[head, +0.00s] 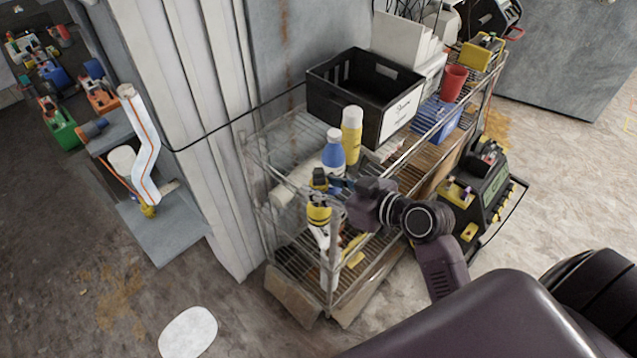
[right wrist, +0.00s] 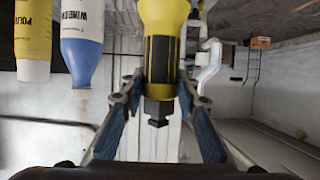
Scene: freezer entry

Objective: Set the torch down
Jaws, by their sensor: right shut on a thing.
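The torch, yellow and black, (head: 319,212) stands roughly upright at the near end of the wire shelf rack (head: 262,160). My right gripper (head: 337,188) reaches it from the right and is shut on it. In the right wrist view the torch (right wrist: 162,45) sits between the two fingers (right wrist: 157,95), with its black end towards my palm. Whether its lower end touches the shelf is hidden from me. My left gripper is not in view.
A blue-and-white bottle (head: 333,155) and a yellow-and-white bottle (head: 351,135) stand just behind the torch. A black crate (head: 345,95), a red cup (head: 453,82) and a blue bin (head: 440,120) are farther along the rack. A corrugated wall (head: 190,120) is left.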

